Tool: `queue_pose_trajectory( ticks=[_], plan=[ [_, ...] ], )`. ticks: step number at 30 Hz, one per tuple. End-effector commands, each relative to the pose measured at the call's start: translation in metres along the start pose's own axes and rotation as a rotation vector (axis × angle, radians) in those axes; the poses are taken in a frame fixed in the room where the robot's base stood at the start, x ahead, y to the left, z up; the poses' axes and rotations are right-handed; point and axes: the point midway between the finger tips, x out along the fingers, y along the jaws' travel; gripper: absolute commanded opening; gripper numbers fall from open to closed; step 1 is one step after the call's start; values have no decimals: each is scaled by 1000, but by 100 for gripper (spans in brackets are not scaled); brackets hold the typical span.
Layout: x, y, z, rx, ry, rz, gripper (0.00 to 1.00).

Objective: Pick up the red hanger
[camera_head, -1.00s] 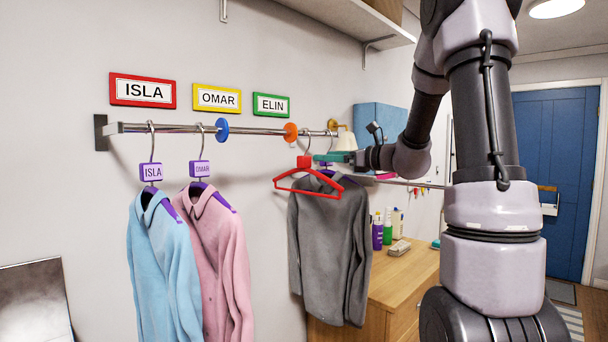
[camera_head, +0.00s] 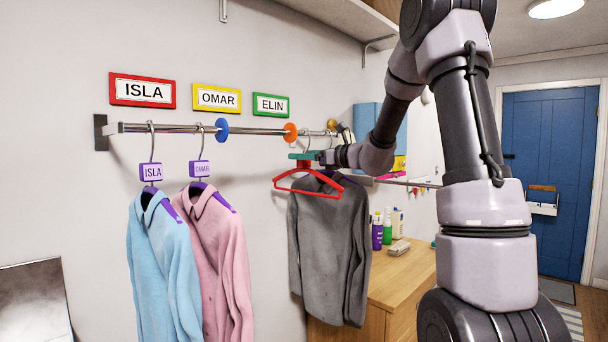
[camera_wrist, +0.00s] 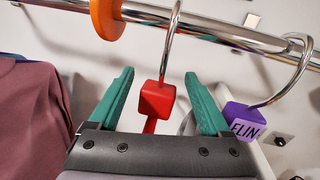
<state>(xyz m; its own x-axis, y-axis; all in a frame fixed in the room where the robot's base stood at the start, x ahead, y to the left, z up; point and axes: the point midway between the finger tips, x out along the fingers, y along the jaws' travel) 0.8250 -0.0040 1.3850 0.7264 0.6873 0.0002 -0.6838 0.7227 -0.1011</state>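The red hanger (camera_head: 308,183) hangs on the metal rail, in front of a grey shirt (camera_head: 330,245). In the wrist view its red block (camera_wrist: 157,99) and silver hook sit between the two green fingers of my gripper (camera_wrist: 158,100). My gripper is open, with a gap on each side of the block. In the head view my gripper (camera_head: 305,157) is at the top of the red hanger and covers its block. A purple hanger block marked ELIN (camera_wrist: 243,121) is just right of the right finger.
The rail (camera_head: 255,131) carries a blue disc (camera_head: 222,129) and an orange disc (camera_head: 290,132). A blue shirt (camera_head: 163,255) and a pink shirt (camera_head: 215,260) hang to the left. A wooden cabinet (camera_head: 400,281) with bottles stands behind right.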

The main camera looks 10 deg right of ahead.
Motion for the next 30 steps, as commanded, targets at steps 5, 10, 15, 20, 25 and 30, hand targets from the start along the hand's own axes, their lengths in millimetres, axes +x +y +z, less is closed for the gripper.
queue_pose_trajectory(
  ticks=[5, 10, 15, 20, 25, 30],
  plan=[
    [0, 0, 0, 0, 0, 0, 10],
    [0, 0, 0, 0, 0, 0, 0],
    [0, 0, 0, 0, 0, 0, 0],
    [0, -1, 6, -1, -1, 0, 0],
    [0, -2, 24, -4, -2, 0, 0],
    [-19, -5, 36, 0, 1, -4, 0]
  ],
)
